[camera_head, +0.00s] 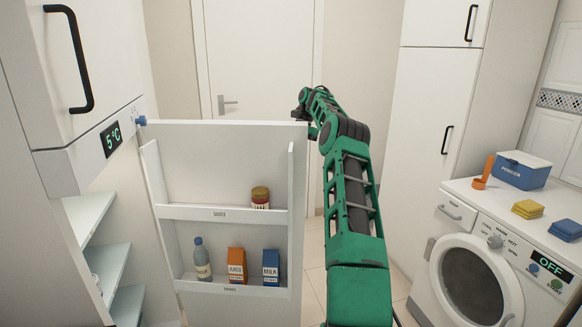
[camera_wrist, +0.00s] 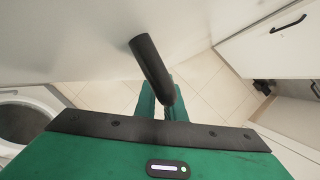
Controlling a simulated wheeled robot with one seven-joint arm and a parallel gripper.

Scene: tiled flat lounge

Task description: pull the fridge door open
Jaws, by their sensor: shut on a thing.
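The fridge door (camera_head: 220,165) stands swung wide open in the head view, its inner side with two shelves facing me. The open fridge interior (camera_head: 104,270) with its pale shelves shows at the lower left. My arm reaches to the door's free edge, and my gripper (camera_head: 303,112) is at its top right corner, its fingers partly hidden there. In the wrist view the black door handle (camera_wrist: 149,62) runs down between the green fingers of my gripper (camera_wrist: 160,98), which are shut on it. The door's smooth outer face (camera_wrist: 75,35) is beside them.
The door shelves hold a jar (camera_head: 260,197), a bottle (camera_head: 202,259), an orange carton (camera_head: 236,264) and a blue milk carton (camera_head: 271,266). A washing machine (camera_head: 475,285) stands at right, with a blue box (camera_head: 520,172) on top. Tiled floor shows between door and washer.

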